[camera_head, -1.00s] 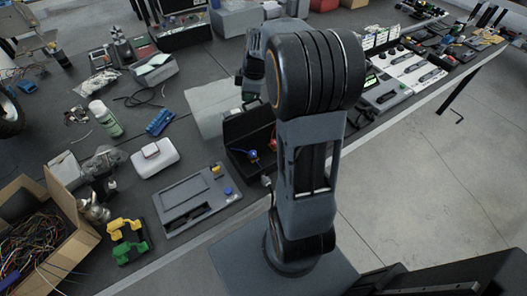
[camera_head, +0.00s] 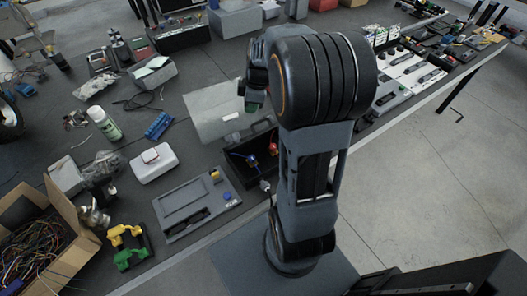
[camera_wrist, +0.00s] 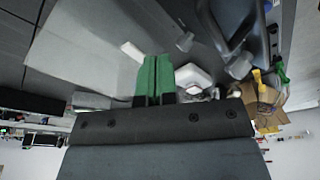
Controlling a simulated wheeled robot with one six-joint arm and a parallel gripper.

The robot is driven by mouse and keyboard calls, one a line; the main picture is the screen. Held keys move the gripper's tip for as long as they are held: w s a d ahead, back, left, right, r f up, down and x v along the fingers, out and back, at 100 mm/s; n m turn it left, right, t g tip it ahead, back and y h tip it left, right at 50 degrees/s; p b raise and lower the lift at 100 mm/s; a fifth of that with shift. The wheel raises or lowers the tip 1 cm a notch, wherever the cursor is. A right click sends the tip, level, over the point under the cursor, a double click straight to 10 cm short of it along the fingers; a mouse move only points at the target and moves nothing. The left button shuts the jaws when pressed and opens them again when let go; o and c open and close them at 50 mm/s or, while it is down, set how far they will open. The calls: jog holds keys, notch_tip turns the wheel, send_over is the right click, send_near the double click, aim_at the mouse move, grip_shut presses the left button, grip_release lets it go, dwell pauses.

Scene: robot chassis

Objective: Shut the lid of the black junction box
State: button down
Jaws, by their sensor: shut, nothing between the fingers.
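The black junction box (camera_head: 246,177) stands open near the table's front edge, left of my arm in the head view. Blue and red parts show inside it. Its lid (camera_head: 250,134) is raised and seen as a narrow dark band at the far side; its exact angle is unclear. My gripper (camera_head: 256,104) is above and behind the lid, partly hidden by my arm. In the wrist view my green fingers (camera_wrist: 153,80) are together with nothing between them. I cannot tell whether they touch the lid.
A light grey sheet (camera_head: 205,105) with a small white block (camera_head: 231,116) lies behind the box. A grey panel (camera_head: 190,205) lies left of it. A white case (camera_head: 153,165) and a cardboard box (camera_head: 72,262) are farther left.

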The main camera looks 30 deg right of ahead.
jog(key=r+p, duration=0.1)
jog(key=r, duration=0.1)
jog(key=w+r+p, duration=0.1)
jog(key=r+p, duration=0.1)
jog(key=shift+w+r, duration=0.1)
jog(key=shift+r, duration=0.2)
dwell(0.6)
